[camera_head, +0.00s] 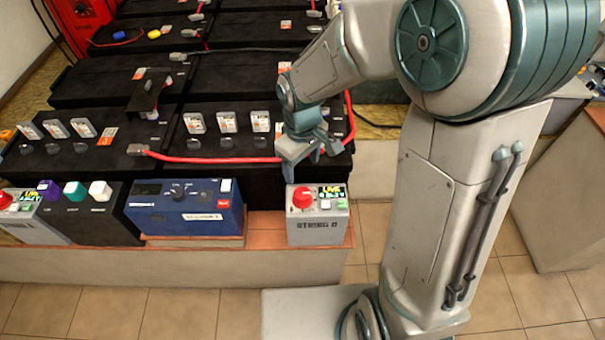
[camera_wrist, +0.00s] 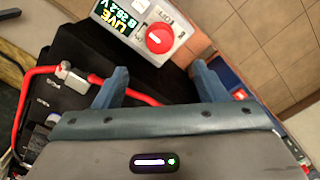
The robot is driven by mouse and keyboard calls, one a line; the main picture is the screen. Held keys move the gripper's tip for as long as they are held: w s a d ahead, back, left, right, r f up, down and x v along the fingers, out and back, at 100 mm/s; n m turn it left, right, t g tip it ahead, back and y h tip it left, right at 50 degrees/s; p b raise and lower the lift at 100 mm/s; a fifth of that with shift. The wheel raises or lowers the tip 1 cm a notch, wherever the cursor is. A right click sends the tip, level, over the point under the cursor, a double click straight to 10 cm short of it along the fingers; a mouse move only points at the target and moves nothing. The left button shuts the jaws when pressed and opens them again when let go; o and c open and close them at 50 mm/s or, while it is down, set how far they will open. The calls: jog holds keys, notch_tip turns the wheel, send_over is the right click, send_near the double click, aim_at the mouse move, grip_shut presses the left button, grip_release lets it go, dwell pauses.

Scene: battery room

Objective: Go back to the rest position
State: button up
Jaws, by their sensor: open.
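My gripper (camera_head: 312,156) is open and empty, with its fingers pointing down over the front right edge of the black battery bank. In the wrist view my gripper (camera_wrist: 157,82) shows both fingers spread apart. The grey string box (camera_head: 319,222), with a red knob (camera_head: 302,197) and a green lit display reading LIVE, stands just below and in front of the fingers. The red knob also shows in the wrist view (camera_wrist: 159,38), beyond the fingers and apart from them. A red cable (camera_head: 215,160) runs along the battery top behind the fingers and crosses between them in the wrist view.
A blue meter box (camera_head: 186,208), a black box with coloured knobs (camera_head: 103,221) and another grey box (camera_head: 33,219) stand left on the ledge (camera_head: 270,236). Upright clear-fronted pieces (camera_head: 228,122) stand on the batteries. The tiled floor (camera_head: 180,313) in front is clear.

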jog(key=shift+r, duration=0.85)
jog(key=s+d+r+m+t+p, duration=0.1)
jog(key=s+d+r+m+p, duration=0.3)
jog(key=r, duration=0.5)
jog(key=s+d+r+m+t+p, duration=0.1)
jog(key=s+d+r+m+p, duration=0.3)
jog(key=s+d+r, duration=0.3)
jog(key=shift+s+d+r+m+t, duration=0.4)
jog(key=shift+d+r+m, duration=0.15)
jog(key=shift+r, duration=0.3)
